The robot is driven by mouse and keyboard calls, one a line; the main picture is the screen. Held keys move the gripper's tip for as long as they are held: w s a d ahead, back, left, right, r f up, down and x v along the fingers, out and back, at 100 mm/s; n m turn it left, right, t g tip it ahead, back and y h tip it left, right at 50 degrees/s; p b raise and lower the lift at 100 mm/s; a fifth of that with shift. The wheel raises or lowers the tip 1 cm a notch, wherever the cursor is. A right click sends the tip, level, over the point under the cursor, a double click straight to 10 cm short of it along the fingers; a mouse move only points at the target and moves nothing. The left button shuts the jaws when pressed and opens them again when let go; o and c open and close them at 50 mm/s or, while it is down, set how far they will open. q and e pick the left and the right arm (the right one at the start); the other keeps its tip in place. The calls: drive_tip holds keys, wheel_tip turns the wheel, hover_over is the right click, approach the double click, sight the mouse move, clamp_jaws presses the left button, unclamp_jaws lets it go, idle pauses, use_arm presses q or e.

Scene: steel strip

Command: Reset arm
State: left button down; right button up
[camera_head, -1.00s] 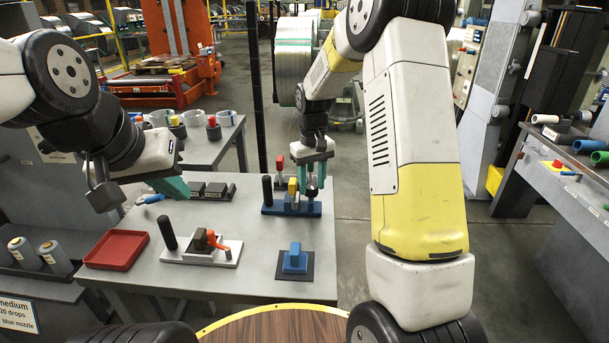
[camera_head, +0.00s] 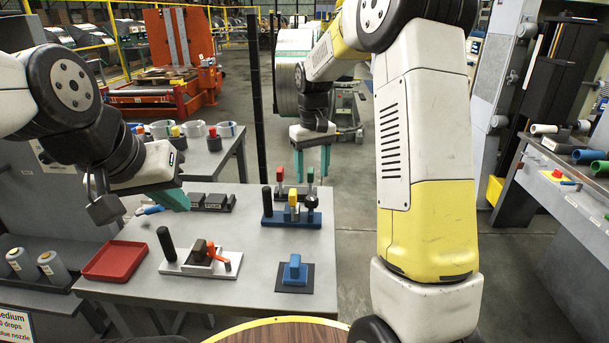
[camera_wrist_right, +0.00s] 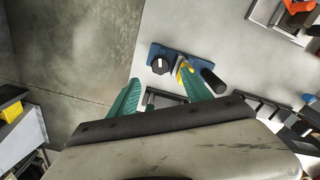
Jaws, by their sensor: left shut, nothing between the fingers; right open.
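My right gripper (camera_head: 311,172) is open and empty, its teal fingers pointing down above the back right of the grey table (camera_head: 262,262). The blue-based fixture (camera_head: 292,221), with a black post, a yellow part and a dark knob, stands below it. In the right wrist view, the spread fingers (camera_wrist_right: 162,86) show with the blue-based fixture (camera_wrist_right: 156,52) between and beyond them, apart from them. My left gripper (camera_head: 176,200) is shut and empty over the table's left side.
A red tray (camera_head: 115,262), a light-based fixture with an orange lever (camera_head: 200,262) and a blue block on a dark pad (camera_head: 294,276) sit on the table. A back table holds several rings (camera_head: 227,129). A side bench (camera_head: 570,185) stands at the right.

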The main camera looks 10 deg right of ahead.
drive_tip(key=shift+s+r, duration=0.1)
drive_tip(key=shift+r, duration=0.05)
drive_tip(key=s+d+r+m+t+y, duration=0.1)
drive_tip(key=s+r+t, duration=0.2)
drive_tip(key=s, duration=1)
drive_tip(key=s+d+r+m+t+y, duration=0.1)
drive_tip(key=s+r+m+t, duration=0.1)
drive_tip(key=s+r, duration=0.6)
drive_tip(key=s+t, duration=0.1)
drive_tip(key=s, duration=0.4)
drive_tip(key=shift+s, duration=0.25)
idle(1.3)
